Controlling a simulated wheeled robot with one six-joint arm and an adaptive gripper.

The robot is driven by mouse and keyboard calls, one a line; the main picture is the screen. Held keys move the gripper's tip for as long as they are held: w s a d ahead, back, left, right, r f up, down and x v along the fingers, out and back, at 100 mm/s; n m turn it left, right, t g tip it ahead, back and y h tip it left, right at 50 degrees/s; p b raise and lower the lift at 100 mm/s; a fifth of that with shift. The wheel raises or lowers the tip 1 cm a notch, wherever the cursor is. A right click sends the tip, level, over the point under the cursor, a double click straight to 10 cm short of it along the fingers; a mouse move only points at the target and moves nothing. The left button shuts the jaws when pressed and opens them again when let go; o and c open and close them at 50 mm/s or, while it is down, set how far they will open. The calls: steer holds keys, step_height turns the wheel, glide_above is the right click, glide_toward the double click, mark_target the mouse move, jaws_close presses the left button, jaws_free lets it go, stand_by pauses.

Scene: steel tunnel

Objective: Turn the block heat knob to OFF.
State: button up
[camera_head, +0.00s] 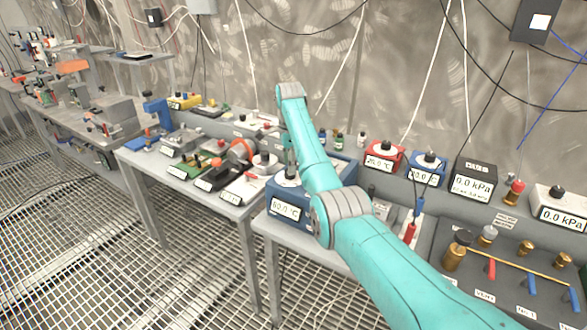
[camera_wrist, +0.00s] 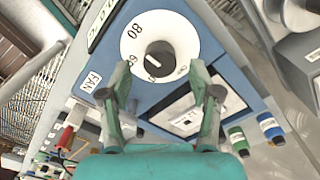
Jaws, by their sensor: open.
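The block heater (camera_head: 287,212) is a blue box with a display that seems to read 60.0 °C, partly behind my arm. In the wrist view its blue top (camera_wrist: 80,65) carries a round white dial with numbers, 80 and apparently 60 among them. The black block heat knob (camera_wrist: 160,60) stands at the dial's middle, its white pointer mark towards the left. My gripper (camera_wrist: 160,90) is open, with its fingers apart on either side just below the knob in the picture. I see no clear contact with the knob. The fingertips are hard to make out in the head view.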

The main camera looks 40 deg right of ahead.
steer(key=shift+f, duration=1.2)
steer(key=c, duration=1.1)
steer(key=shift+c, duration=0.2)
